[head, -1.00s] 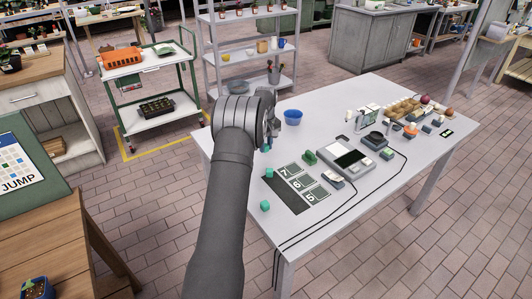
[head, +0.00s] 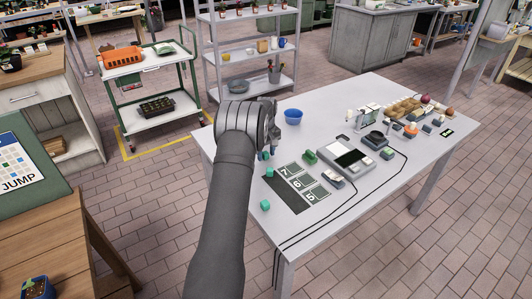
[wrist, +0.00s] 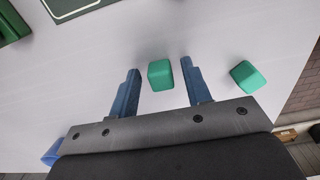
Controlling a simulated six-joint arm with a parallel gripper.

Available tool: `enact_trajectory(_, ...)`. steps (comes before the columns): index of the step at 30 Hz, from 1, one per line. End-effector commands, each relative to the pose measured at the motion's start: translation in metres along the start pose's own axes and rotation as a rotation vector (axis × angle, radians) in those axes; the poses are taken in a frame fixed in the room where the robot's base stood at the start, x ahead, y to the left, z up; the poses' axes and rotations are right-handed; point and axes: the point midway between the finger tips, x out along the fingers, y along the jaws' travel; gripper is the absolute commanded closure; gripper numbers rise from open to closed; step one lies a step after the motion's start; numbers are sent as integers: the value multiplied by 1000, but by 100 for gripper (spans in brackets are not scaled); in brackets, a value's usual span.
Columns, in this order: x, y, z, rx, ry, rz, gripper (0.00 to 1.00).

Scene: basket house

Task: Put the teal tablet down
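In the wrist view my gripper (wrist: 161,66) is open, with two blue fingers apart. One teal tablet (wrist: 161,74) shows between the fingers with a gap on each side. The other (wrist: 248,77) shows outside the right finger. I cannot tell the fingertips' height over the table.
The dark mat (head: 283,193) with number cards lies in front. A blue bowl (head: 293,116) stands behind my gripper to the right. A green object (head: 310,157) and a grey device (head: 347,157) with cables sit to the right. The table's left edge is close.

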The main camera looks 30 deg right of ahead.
Motion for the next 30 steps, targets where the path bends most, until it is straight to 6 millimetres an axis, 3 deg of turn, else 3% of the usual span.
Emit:
enact_trajectory(7, -16, 0, 0, 0, 1, 1, 56)
enact_trajectory(21, -108, 0, 0, 0, 1, 1, 56)
enact_trajectory(30, -124, 0, 0, 0, 0, 0, 56)
